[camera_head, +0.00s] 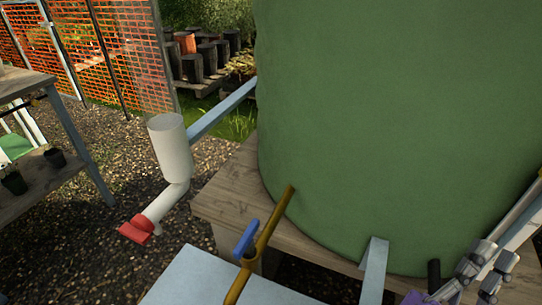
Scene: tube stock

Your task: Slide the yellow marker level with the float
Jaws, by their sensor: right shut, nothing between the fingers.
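I cannot make out a yellow marker or a float in the head view. A large green tank (400,120) fills the right half and stands on a wooden platform (228,200). A mustard-brown pipe (268,235) with a blue lever (245,241) is in front of the tank's lower left. My right gripper (468,284) is at the lower right, in front of the tank's base. It is shut and empty, and the bottom edge cuts off part of it. My left gripper is not in view.
A white cylinder and pipe (170,148) with a red end (134,230) stands left of the tank. A pale blue flat surface (215,280) lies at the bottom. A purple piece (415,298) shows near the right gripper. A shelf (35,195) stands at far left.

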